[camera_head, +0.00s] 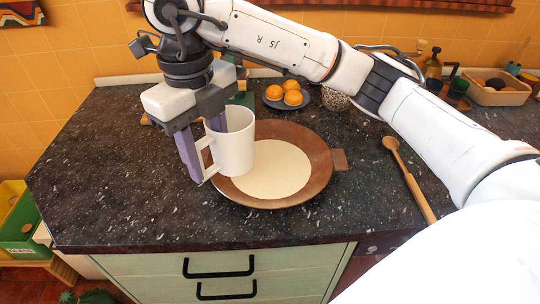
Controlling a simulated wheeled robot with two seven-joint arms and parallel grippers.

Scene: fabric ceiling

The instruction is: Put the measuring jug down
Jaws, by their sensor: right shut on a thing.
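One finger is outside the handle and the other is mostly hidden by the jug. I cannot tell whether the jug's base touches anything below. My left gripper is not in view.
A wooden spoon (411,182) and a plate of oranges (274,102) lie on the dark counter (110,180). The counter's left side is clear.

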